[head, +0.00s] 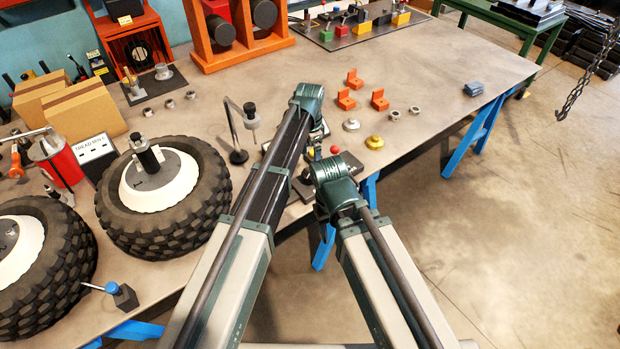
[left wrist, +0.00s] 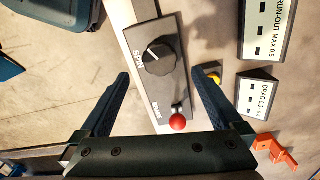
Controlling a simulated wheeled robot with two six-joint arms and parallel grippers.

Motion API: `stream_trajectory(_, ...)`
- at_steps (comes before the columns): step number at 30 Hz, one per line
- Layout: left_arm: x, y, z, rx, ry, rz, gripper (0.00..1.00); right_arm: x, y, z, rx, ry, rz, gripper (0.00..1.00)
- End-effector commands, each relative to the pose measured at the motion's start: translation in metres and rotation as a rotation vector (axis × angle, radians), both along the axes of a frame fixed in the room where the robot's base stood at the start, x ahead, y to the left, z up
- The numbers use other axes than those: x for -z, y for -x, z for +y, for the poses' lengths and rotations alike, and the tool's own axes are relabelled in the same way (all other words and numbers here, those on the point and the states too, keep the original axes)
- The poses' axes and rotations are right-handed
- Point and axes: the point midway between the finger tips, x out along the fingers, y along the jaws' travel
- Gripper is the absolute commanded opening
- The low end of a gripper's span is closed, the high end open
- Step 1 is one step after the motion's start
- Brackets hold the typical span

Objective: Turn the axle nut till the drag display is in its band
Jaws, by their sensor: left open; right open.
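My left gripper (head: 316,128) is open over the bench, partly hidden by its own arm. In the left wrist view its two fingers (left wrist: 160,74) stand apart with nothing held between them, above a dark panel (left wrist: 172,92) with a black SPIN knob (left wrist: 158,58) and a red ball (left wrist: 178,122). A drag display box (left wrist: 258,98) stands right of the panel; its label is partly legible, but I cannot read a value. My right gripper (head: 322,208) is lower, near the bench's front edge, its fingers largely hidden. I cannot pick out the axle nut in either view.
A large tyre (head: 118,237) with a white hub lies at left, another tyre (head: 62,290) beside it. Orange blocks (head: 346,103), a gold piece (head: 374,142) and small rings (head: 393,115) lie right of my arms. A RUN-OUT box (left wrist: 278,28) stands beyond the drag box.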

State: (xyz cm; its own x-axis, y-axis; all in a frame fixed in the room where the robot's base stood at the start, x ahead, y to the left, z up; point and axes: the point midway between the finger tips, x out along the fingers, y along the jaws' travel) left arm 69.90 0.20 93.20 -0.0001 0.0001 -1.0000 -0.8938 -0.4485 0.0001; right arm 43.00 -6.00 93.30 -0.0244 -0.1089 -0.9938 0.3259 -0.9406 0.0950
Motion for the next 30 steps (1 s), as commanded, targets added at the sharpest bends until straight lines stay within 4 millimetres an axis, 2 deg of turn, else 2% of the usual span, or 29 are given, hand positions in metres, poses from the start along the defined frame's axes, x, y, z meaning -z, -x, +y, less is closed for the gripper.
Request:
stream_trajectory(1,0.015,0.0,0.0,0.0,0.0,0.0,1.0,0.015,0.0,0.0,0.0,0.0,0.0,0.5)
stream_trajectory(12,0.063,0.0,0.0,0.0,0.0,0.0,1.0,0.063,0.0,0.0,0.0,0.0,0.0,0.5)
stream_trajectory(17,0.071,0.0,0.0,0.0,0.0,0.0,1.0,0.071,0.0,0.0,0.0,0.0,0.0,0.5)
stream_trajectory(25,0.07,0.0,0.0,0.0,0.0,0.0,1.0,0.07,0.0,0.0,0.0,0.0,0.0,0.5)
stream_trajectory(26,0.07,0.0,0.0,0.0,0.0,0.0,0.98,0.07,0.0,0.0,0.0,0.0,0.0,0.5)
stream_trajectory(30,0.07,0.0,0.0,0.0,0.0,0.0,0.73,0.07,0.0,0.0,0.0,0.0,0.0,0.5)
